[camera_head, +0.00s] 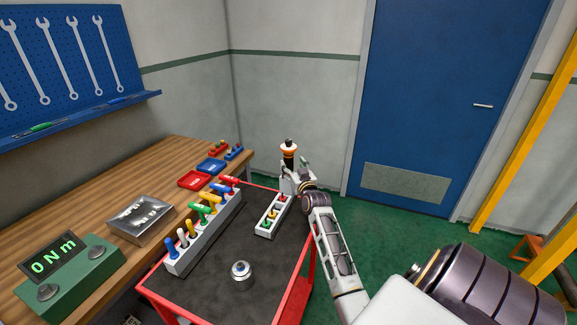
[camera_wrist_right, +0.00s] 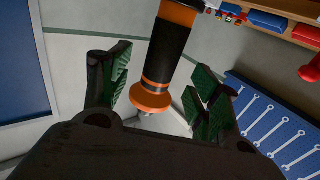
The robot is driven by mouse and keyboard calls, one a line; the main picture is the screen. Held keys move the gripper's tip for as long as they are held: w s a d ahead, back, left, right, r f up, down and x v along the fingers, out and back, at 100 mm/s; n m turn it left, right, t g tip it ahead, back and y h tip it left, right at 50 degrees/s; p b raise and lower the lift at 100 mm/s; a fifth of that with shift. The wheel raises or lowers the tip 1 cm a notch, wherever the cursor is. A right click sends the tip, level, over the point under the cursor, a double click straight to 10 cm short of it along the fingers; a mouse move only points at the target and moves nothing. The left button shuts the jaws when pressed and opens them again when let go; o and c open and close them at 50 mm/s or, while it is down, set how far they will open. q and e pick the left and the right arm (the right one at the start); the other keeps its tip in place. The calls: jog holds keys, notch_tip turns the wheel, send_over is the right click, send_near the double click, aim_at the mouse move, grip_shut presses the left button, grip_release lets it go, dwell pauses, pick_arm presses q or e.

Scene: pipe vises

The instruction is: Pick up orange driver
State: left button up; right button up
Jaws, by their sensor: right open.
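The orange driver (camera_head: 289,152), a black handle with orange bands, stands upright at the far end of the cart in the head view. In the right wrist view its black grip (camera_wrist_right: 166,52) and orange collar lie between the fingers. My right gripper (camera_head: 299,174) is at the driver, and its fingers (camera_wrist_right: 162,95) are open on either side of it, with gaps visible. The driver's lower end is hidden by the gripper in the head view. My left gripper is not in view.
The red-framed cart (camera_head: 205,294) carries a rack of coloured T-handles (camera_head: 203,236), a small rack (camera_head: 273,217) with coloured tools, and a round metal knob (camera_head: 240,270). A wooden bench (camera_head: 95,217) with a green torque display (camera_head: 72,277) and trays stands left. The cart's front middle is mostly clear.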

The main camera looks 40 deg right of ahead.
aim_at(290, 163)
jog(key=shift+w+d, duration=0.1)
jog(key=shift+w, duration=0.2)
jog(key=shift+w+d, duration=0.15)
jog(key=shift+w, duration=0.3)
jog(key=shift+w+d+f, duration=0.15)
jog(key=shift+w+d, duration=0.05)
jog(key=shift+w, duration=0.25)
jog(key=shift+w+d+f, duration=0.15)
jog(key=shift+w, duration=0.25)
jog(key=shift+w+d, duration=0.25)
jog(key=shift+w, duration=0.35)
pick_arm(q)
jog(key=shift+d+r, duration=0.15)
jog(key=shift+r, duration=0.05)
pick_arm(e)
jog(key=shift+w+d, duration=0.15)
jog(key=shift+w, duration=0.3)
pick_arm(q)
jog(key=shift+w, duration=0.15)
